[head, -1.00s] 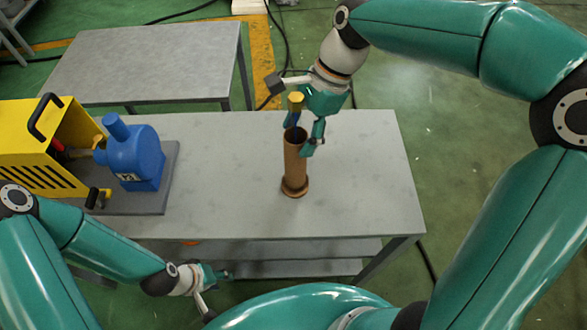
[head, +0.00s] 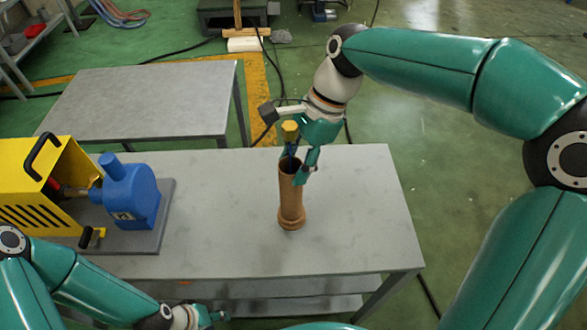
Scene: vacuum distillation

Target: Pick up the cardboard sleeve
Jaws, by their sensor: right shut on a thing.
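The cardboard sleeve (head: 291,200) is a brown upright tube with a wider ring at its foot. It is over the right part of the grey table (head: 215,235), apparently standing on it. My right gripper (head: 297,168) is at its top end, shut on it, with one finger against its right side and the other partly hidden behind. A yellow-capped piece (head: 290,131) with a dark stem shows just above the sleeve's mouth, between the fingers. My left gripper (head: 212,316) is low at the picture's bottom edge, by the table's front; its jaws are too small to read.
A blue pump (head: 131,197) and a yellow housing (head: 38,185) stand on a base plate at the table's left. A second grey table (head: 140,100) is behind. The tabletop around the sleeve is clear.

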